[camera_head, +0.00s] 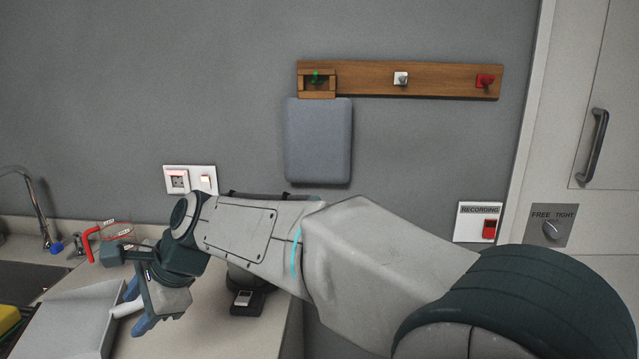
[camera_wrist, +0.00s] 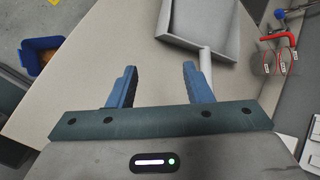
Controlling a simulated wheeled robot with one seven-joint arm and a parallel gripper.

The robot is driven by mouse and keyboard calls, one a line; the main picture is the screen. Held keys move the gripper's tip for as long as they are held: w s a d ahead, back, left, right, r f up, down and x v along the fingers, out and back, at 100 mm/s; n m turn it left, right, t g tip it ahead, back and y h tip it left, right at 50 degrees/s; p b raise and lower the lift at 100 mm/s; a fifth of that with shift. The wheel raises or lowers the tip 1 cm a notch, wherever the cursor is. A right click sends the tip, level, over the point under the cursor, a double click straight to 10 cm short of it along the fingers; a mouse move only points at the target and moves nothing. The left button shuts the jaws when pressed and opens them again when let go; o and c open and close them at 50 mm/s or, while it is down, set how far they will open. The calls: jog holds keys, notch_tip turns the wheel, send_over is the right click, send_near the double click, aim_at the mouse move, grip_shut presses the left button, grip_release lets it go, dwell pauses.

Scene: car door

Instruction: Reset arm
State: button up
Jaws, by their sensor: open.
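My gripper (camera_head: 140,306) is at the lower left in the head view, over the counter near a grey dustpan-like tray (camera_head: 72,318). In the wrist view my gripper (camera_wrist: 158,84) shows two blue fingers spread apart with nothing held between them. The tray (camera_wrist: 236,42) lies ahead and to the right there, and its pale handle (camera_wrist: 205,62) reaches back close to the right finger. I cannot tell whether they touch. My arm stretches from the lower right across the head view.
A sink with a tap (camera_head: 40,205) is at the left. A measuring cup with red handle (camera_head: 90,243) stands by the wall. A wooden hook rail (camera_head: 440,80) and hanging grey panel (camera_head: 319,140) are above. A blue bin (camera_wrist: 44,54) stands on the floor.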

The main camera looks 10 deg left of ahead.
jog(key=w+d+f+n+t+h+p, duration=0.1)
jog(key=w+d+n+t+h+p, duration=0.1)
jog(key=d, duration=1.1)
jog(key=w+d+n+t+h+p, duration=0.1)
jog(key=w+d+h, duration=0.15)
jog(key=d, duration=1.05)
jog(key=s+d+f+n+h, duration=0.1)
jog(key=s+d, duration=0.2)
jog(key=d, duration=0.4)
jog(key=s+d+f+n+h+p, duration=0.1)
jog(key=s+d+f+n, duration=0.1)
jog(key=d, duration=0.4)
jog(key=s+d+f+n+h+p, duration=0.1)
jog(key=s+d, duration=0.3)
jog(key=d, duration=0.3)
jog(key=shift+d+f+n, duration=0.3)
jog(key=shift+f, duration=0.1)
jog(key=shift+h, duration=0.25)
